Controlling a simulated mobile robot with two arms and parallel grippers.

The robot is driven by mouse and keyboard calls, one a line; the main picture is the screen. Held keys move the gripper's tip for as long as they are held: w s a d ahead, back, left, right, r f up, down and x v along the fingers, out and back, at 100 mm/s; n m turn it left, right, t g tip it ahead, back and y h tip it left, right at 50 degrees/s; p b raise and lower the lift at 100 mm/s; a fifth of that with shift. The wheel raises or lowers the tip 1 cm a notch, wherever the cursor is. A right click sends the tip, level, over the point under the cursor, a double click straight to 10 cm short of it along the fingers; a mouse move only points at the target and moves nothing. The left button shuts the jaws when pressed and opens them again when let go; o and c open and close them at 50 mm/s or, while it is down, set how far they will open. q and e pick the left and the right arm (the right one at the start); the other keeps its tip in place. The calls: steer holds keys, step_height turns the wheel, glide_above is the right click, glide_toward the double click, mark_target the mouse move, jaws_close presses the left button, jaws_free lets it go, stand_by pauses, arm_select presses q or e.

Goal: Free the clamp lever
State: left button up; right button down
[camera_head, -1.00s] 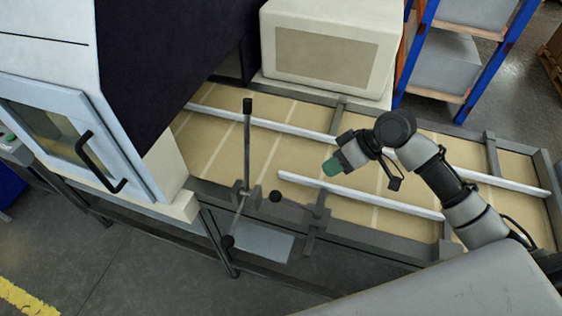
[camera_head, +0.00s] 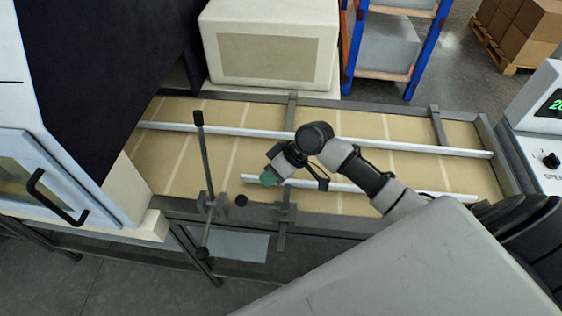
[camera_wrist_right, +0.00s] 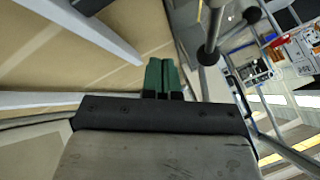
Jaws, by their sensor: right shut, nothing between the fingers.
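A thin upright lever with a black grip (camera_head: 199,118) stands at the conveyor's near side rail. Close to its right, a short dark arm with a black ball knob (camera_head: 241,200) joins a bracket (camera_head: 285,211) on the same rail. I cannot tell which of them is the clamp lever. My right gripper (camera_head: 269,177) is shut and empty, with green fingertips, above the belt, just beyond and right of the knob. In the right wrist view its green fingers (camera_wrist_right: 163,78) are together, and a grey rod with a rounded end (camera_wrist_right: 208,54) shows to their right, apparently apart. My left gripper is out of view.
The conveyor belt (camera_head: 372,124) carries two white guide rails; the nearer one (camera_head: 345,186) passes by my gripper. A machine with a handled door (camera_head: 55,195) stands left, a cream housing (camera_head: 270,20) behind. A control box (camera_head: 540,120) is at right.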

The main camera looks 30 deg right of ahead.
mark_target(263, 204)
steer(key=shift+x, duration=0.95)
steer(key=shift+s+a+r+p, duration=0.25)
steer(key=shift+a+p, duration=0.25)
steer(key=shift+a, duration=0.1)
steer(key=shift+s+a+r+p, duration=0.25)
steer(key=shift+a+p, duration=0.25)
steer(key=shift+a, duration=0.05)
steer(key=shift+s+a, duration=0.35)
steer(key=shift+a, duration=0.2)
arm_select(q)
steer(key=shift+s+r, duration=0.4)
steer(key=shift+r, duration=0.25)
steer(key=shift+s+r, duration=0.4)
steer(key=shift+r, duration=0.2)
arm_select(e)
steer(key=shift+w, duration=0.1)
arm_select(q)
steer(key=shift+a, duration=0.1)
